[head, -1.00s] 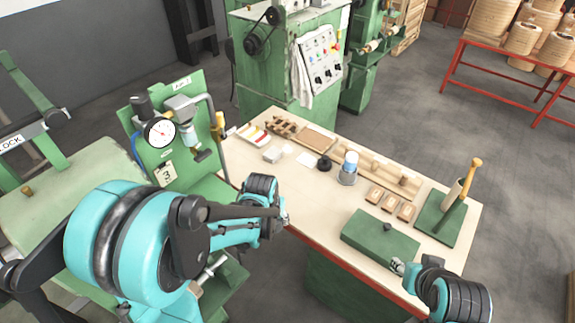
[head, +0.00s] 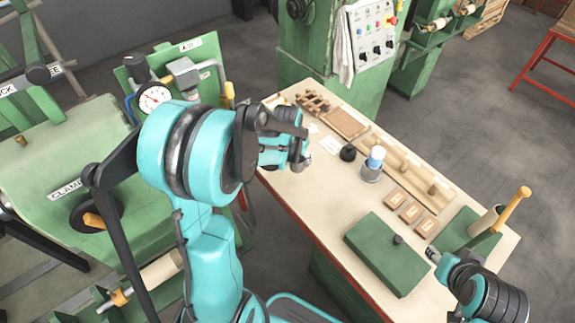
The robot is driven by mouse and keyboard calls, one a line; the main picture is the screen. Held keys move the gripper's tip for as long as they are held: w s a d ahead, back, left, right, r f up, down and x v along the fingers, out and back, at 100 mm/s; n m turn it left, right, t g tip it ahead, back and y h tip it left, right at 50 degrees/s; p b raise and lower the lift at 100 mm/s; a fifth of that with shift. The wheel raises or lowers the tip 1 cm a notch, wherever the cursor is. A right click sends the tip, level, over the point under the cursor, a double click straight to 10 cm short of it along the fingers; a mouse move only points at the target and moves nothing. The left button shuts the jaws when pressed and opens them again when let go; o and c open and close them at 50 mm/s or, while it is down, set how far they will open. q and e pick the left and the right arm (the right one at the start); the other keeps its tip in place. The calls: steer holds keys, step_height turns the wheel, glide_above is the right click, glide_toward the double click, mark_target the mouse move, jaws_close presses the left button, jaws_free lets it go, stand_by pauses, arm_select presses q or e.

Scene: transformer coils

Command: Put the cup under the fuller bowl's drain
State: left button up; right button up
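No bowl or drain can be made out in the head view. The nearest thing to a cup is a small grey round holder (head: 370,174) on the table, with a white and blue piece (head: 376,157) standing in it. My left gripper (head: 306,159) is over the table's left part, left of the grey holder and apart from it; its fingers are small and partly hidden by my arm. My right gripper (head: 432,254) is at the table's near right, beside a green box (head: 385,262). Whether either gripper is open or shut does not show.
The table (head: 300,205) also bears a black round piece (head: 348,152), wooden blocks (head: 411,212), a slatted wooden rack (head: 312,101) and a green stand with a wooden-handled tool (head: 512,208). A green machine with a gauge (head: 154,98) stands left. The table's near left is clear.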

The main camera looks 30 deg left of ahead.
arm_select(q)
steer(key=a+f, duration=0.1)
steer(key=w+a+f, duration=0.1)
steer(key=a, duration=0.1)
steer(key=a+f+b, duration=0.1)
steer(key=shift+w+a, duration=0.15)
steer(key=shift+a, duration=0.1)
steer(key=shift+f+b, duration=1.05)
steer(key=shift+f, duration=0.95)
steer(key=shift+r, duration=0.1)
steer(key=o, duration=1.2)
steer(key=shift+o, duration=0.2)
